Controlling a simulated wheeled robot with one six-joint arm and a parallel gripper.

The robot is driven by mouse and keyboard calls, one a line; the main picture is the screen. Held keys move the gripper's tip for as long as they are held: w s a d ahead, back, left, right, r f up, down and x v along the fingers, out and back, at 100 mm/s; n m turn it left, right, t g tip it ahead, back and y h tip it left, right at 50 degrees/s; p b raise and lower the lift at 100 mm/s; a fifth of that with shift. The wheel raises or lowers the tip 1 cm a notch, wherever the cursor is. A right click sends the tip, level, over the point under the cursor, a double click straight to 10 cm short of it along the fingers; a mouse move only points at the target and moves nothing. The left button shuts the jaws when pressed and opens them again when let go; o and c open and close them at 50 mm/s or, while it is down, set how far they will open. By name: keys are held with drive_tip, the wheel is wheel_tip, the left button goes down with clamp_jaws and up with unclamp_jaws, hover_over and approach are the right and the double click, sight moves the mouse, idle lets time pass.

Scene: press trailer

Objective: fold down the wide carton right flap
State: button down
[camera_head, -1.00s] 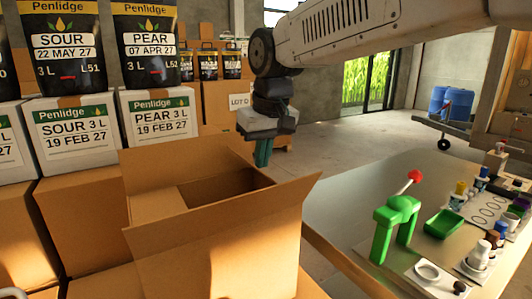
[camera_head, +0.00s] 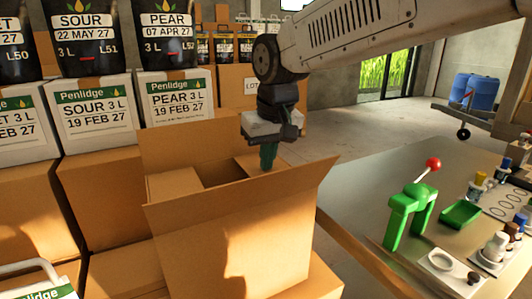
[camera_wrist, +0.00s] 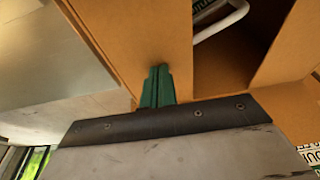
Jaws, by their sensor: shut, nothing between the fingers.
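The wide carton (camera_head: 225,255) stands open-topped in the middle of the head view. Its near flap (camera_head: 240,190) slants up toward me and its far flap (camera_head: 190,143) stands up. The left flap (camera_head: 174,187) lies inward. The right flap (camera_head: 248,163) looks folded inward over the opening, partly hidden by my gripper. My gripper (camera_head: 268,158) is shut and empty, pointing down at the carton's right side. In the wrist view its green fingertips (camera_wrist: 160,72) are over or against a brown panel (camera_wrist: 130,35), beside the dark opening (camera_wrist: 232,60); contact is unclear.
A metal table (camera_head: 370,200) at right holds a green press (camera_head: 408,212) with a red knob, a green tray (camera_head: 460,214) and small bottles. Stacked cartons and black pouches (camera_head: 168,35) fill the left and back. Open floor (camera_head: 385,125) lies behind the table.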

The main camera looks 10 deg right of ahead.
drive_tip(key=w+a+v, duration=0.1)
drive_tip(key=w+v, duration=0.2)
drive_tip(key=v, duration=1.1)
drive_tip(key=shift+r, duration=0.65)
